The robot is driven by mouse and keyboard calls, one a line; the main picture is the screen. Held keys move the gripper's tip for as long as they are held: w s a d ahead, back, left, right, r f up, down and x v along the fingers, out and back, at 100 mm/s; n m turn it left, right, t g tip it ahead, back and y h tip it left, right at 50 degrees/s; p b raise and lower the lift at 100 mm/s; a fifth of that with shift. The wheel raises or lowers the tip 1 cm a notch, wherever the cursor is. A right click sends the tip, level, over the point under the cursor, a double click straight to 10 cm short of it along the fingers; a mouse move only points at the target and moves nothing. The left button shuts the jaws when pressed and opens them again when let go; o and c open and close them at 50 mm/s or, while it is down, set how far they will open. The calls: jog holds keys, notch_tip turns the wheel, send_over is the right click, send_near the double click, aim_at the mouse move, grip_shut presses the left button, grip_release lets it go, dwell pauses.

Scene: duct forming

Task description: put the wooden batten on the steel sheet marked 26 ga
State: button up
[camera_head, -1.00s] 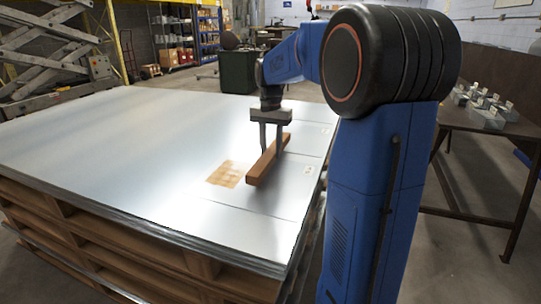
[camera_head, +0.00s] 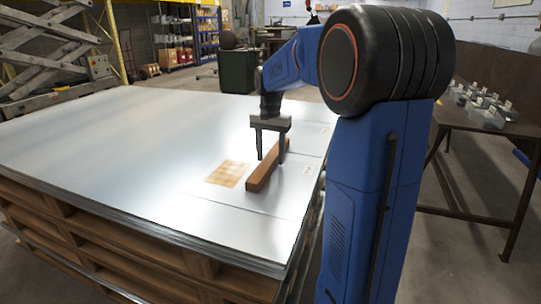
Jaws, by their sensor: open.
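The wooden batten (camera_head: 262,176) is a brown bar lying flat on the bright steel at the right side of the stack. It lies at the left part of a thin steel sheet (camera_head: 294,188) with a small pale label (camera_head: 308,170). The label's print is too small to read, so I cannot tell which sheet is marked 26 ga. My gripper (camera_head: 270,160) is open, pointing down, with its fingers around the far half of the batten. I cannot tell whether a finger touches it.
A tan printed patch (camera_head: 229,174) lies left of the batten. Another small label (camera_head: 325,130) sits farther back. The steel stack rests on wooden pallets (camera_head: 110,250). A dark table (camera_head: 470,125) with several grey boxes stands at right. The stack's left side is clear.

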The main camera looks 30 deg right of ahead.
aim_at(271, 157)
notch_tip(271, 157, up, 12)
dwell(0.6)
dwell(0.4)
